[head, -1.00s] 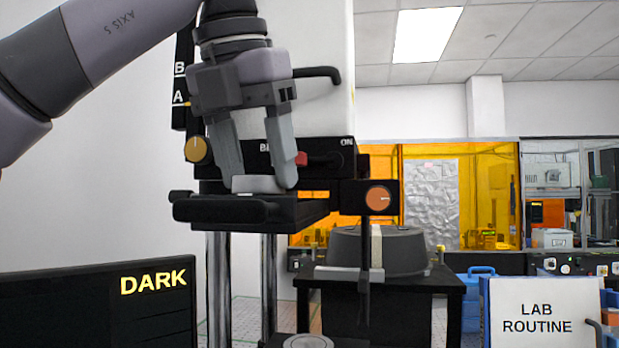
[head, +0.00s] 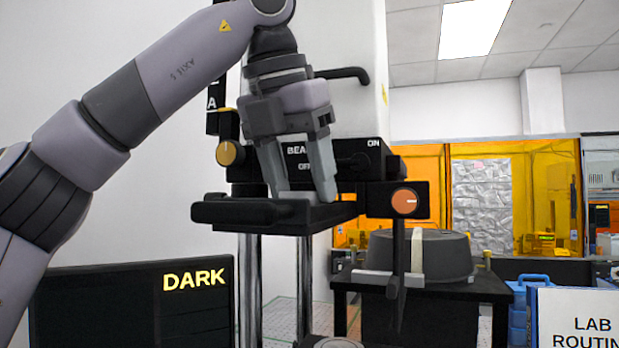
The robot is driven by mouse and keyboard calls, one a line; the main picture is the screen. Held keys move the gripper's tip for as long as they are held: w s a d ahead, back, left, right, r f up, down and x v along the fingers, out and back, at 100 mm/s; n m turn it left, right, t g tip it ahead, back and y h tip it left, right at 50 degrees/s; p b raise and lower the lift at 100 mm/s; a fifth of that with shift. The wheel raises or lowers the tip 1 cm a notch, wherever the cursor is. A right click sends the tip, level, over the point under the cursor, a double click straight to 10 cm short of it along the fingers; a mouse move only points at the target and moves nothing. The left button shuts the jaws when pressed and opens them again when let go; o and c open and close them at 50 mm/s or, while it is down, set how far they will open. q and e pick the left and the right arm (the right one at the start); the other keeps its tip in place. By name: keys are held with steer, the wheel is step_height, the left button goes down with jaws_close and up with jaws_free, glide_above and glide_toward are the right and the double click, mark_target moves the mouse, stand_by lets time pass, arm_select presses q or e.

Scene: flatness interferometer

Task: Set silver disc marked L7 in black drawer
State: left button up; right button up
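A black drawer (head: 240,212) sticks out toward me from the front of the tall white instrument. My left gripper (head: 301,190) points down over it, with its fingertips at the drawer. A silver disc (head: 297,196) shows as a thin pale strip between the fingers, low in the drawer. The fingers appear closed on its sides. The drawer's front rim and the fingers hide most of the disc, and I cannot read its mark or tell whether it lies flat on the drawer floor. My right gripper is not in view.
An orange-faced knob (head: 404,201) and a hanging black lever (head: 398,275) are right of the drawer. A brass knob (head: 231,152) is at its upper left. A DARK display (head: 130,300) stands below left. A grey round cover (head: 420,256) sits on a black table behind.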

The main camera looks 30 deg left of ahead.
arm_select(q)
steer(key=o, duration=1.1)
steer(key=shift+w+a+f, duration=0.1)
steer(key=shift+a, duration=0.05)
steer(key=shift+v, duration=3.85)
